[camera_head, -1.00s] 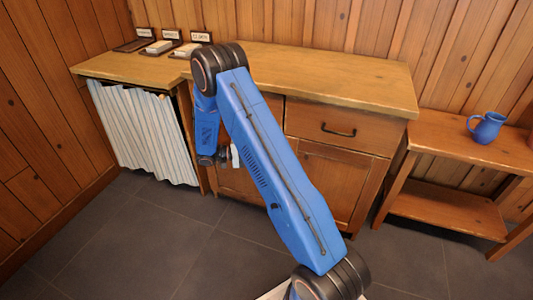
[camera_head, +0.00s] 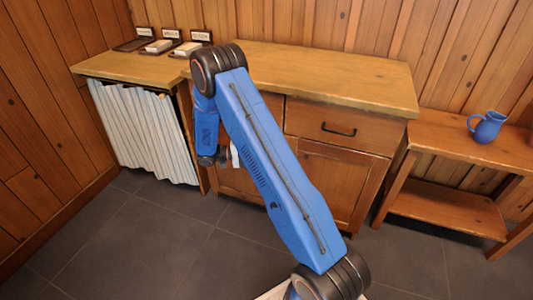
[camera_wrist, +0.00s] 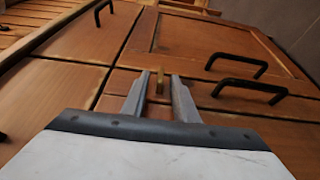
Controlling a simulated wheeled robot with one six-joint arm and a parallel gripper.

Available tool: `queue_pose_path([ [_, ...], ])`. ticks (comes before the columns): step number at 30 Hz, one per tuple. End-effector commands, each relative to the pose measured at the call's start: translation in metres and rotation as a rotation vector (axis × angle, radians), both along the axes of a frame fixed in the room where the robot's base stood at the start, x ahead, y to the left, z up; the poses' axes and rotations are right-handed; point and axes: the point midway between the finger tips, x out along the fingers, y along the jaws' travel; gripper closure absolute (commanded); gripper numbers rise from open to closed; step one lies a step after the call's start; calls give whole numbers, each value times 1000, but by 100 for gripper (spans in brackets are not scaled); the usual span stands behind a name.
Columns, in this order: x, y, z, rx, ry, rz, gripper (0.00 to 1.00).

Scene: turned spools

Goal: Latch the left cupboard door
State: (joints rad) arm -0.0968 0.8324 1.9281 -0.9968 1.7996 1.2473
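The left cupboard door (camera_head: 238,184) is mostly hidden behind my arm in the head view. In the wrist view, which is turned sideways, its panel (camera_wrist: 240,125) lies under my gripper and carries a black bar handle (camera_wrist: 250,87). The right cupboard door (camera_head: 335,183) looks shut, and its handle (camera_wrist: 237,62) shows beside the other.
A wooden counter (camera_head: 330,77) tops the cupboard, with a drawer (camera_head: 340,124) above the right door. A striped curtain (camera_head: 142,132) hangs at left. A low shelf unit (camera_head: 450,207) with a blue jug (camera_head: 487,127) stands at right. Floor in front is clear.

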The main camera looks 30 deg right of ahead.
Motion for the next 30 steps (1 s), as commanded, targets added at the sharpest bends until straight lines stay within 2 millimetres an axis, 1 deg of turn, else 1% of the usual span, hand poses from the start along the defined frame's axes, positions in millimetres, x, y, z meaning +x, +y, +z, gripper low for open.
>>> queue_pose_path([
  [5, 10, 17, -1, 0, -1, 3, 73],
  [21, 62, 109, -3, 0, -1, 3, 73],
  [24, 70, 124, -3, 0, -1, 2, 73],
  [27, 77, 136, -3, 0, -1, 2, 73],
  [30, 82, 144, -3, 0, 0, 1, 73],
])
